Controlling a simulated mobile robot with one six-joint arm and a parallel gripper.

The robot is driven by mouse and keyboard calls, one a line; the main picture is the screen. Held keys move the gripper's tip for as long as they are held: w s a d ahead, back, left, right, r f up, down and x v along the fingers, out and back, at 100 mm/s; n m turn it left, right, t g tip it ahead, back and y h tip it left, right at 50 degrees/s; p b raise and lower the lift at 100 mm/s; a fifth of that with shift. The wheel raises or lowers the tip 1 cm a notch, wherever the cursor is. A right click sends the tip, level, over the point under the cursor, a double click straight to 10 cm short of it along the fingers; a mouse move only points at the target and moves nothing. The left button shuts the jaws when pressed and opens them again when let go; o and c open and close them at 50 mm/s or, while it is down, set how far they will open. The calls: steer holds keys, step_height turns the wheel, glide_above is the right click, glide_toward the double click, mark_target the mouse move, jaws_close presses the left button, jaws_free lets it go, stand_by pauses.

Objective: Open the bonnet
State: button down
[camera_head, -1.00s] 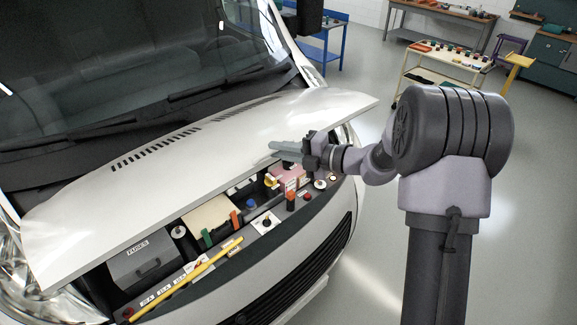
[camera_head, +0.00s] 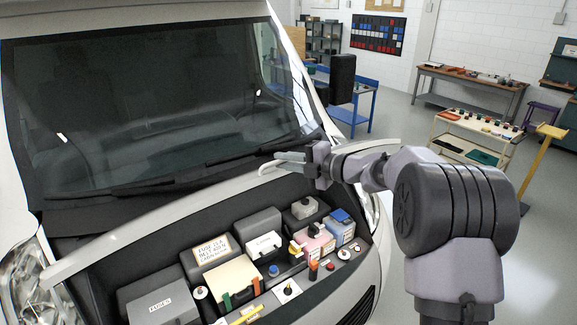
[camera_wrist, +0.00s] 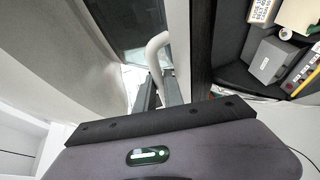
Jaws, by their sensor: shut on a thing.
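The white bonnet (camera_head: 150,220) is raised and shows nearly edge-on in the head view, as a thin pale strip slanting across the front of the motorhome. A pale curved handle (camera_head: 267,167) stands at its edge; it also shows in the wrist view (camera_wrist: 156,48) as a white bent bar. My gripper (camera_head: 290,158) is at this handle, and the wrist view shows its two dark fingers shut around the bar's lower end. The exact contact is small and partly hidden.
Below the bonnet lies the open engine bay with a fuse box (camera_head: 160,303), a pink-sided box (camera_head: 315,243), a blue-capped container (camera_head: 341,228) and a yellow rod (camera_head: 245,316). The windscreen (camera_head: 150,100) is behind. A trolley (camera_head: 470,135) and a yellow stand (camera_head: 540,150) are at right.

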steer(key=shift+f, duration=0.25)
steer(key=c, duration=1.5)
jaws_free()
steer(key=shift+a, duration=0.1)
steer(key=shift+o, duration=0.2)
